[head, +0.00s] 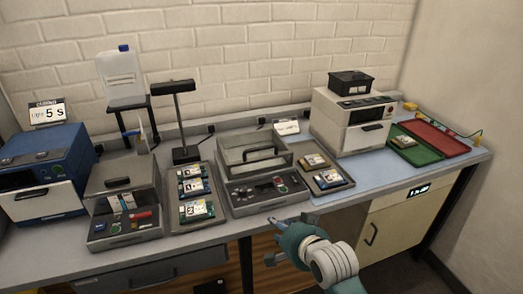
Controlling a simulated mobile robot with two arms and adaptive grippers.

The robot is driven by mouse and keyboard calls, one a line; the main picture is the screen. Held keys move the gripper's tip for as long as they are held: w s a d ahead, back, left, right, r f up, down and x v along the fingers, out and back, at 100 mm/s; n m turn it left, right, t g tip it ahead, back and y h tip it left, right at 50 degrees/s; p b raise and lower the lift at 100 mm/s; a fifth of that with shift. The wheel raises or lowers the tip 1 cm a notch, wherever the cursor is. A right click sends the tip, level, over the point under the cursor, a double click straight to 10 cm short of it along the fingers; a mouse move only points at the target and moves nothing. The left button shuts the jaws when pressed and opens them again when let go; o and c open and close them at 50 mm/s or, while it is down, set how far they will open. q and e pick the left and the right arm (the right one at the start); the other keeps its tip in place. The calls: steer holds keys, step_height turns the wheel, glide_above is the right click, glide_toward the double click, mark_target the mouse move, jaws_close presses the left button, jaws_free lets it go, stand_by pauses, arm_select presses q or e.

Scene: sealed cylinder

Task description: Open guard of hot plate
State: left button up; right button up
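The hot plate (262,190) appears to be the grey unit in the middle of the bench, with a sloped button panel at its front. Its guard (240,154) looks like a clear box-like cover with a black handle (261,154), lying lowered over the top. My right gripper (273,221) is in front of the bench's front edge, just below and in front of the hot plate, pointing left. It is apart from the guard handle. Its fingers are too small to tell whether they are open. My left gripper is not in view.
Trays of boards stand left (189,212) and right (316,185) of the hot plate. A black lamp (180,88) stands behind left. A grey machine (110,205), a blue machine (40,165) and a white machine (345,125) flank these. Green and red trays (442,138) lie far right.

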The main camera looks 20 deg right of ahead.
steer(key=w+d+r+m+t, duration=0.2)
steer(key=w+r+m+t, duration=0.45)
steer(key=w+r, duration=0.65)
steer(key=shift+m+g, duration=0.65)
steer(key=shift+g, duration=0.3)
steer(key=w, duration=0.3)
steer(key=w+f+p, duration=0.1)
steer(key=w, duration=0.6)
steer(key=shift+a+f+p, duration=0.3)
steer(key=shift+f+p, duration=0.05)
steer(key=shift+p, duration=0.05)
steer(key=shift+s, duration=0.1)
jaws_close()
